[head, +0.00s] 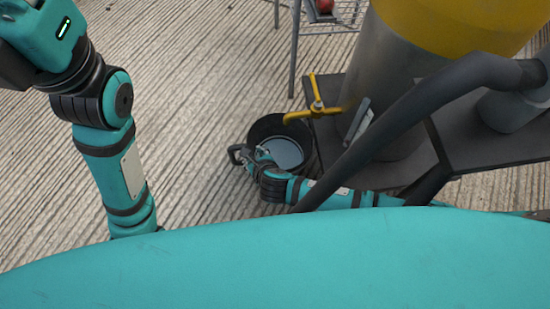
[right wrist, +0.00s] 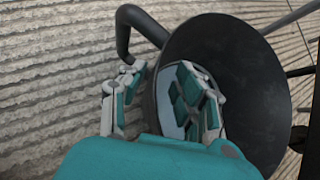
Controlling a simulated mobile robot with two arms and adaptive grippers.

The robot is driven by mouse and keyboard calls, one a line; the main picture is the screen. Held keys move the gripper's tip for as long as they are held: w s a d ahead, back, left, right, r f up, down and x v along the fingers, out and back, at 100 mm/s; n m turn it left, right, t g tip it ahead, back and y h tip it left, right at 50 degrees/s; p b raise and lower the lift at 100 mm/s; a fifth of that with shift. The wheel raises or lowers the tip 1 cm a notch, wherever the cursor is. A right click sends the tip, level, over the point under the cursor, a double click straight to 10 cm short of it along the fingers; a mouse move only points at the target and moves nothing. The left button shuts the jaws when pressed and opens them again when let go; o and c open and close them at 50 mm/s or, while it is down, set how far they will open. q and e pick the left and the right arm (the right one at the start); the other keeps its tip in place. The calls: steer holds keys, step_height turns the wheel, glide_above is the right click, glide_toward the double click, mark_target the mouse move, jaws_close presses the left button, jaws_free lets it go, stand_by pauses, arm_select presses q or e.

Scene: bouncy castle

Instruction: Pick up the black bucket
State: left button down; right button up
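The black bucket (head: 292,131) stands on the ribbed floor beside a dark platform, with a pale grey-blue inside. In the right wrist view its round mouth (right wrist: 240,75) faces the camera, and a curved black handle (right wrist: 126,35) sticks out from its side. My right gripper (head: 251,154) is at the bucket's near left rim, by the handle. In the right wrist view its fingers (right wrist: 160,92) are spread, one outside the rim and one over the mouth. Contact with the wall cannot be told. My left arm shows at the left, but its gripper is out of view.
A yellow tap (head: 316,108) reaches over the bucket's far side. A grey and yellow tank (head: 385,90) stands on the dark platform (head: 335,140) to the right. A wire rack (head: 345,15) with a red object stands behind. Floor to the left is clear.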

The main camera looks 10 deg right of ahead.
steer(key=shift+b+x, duration=0.3)
steer(key=shift+x, duration=0.65)
steer(key=shift+r, duration=0.1)
steer(key=shift+c, duration=0.2)
jaws_close()
steer(key=shift+r, duration=0.1)
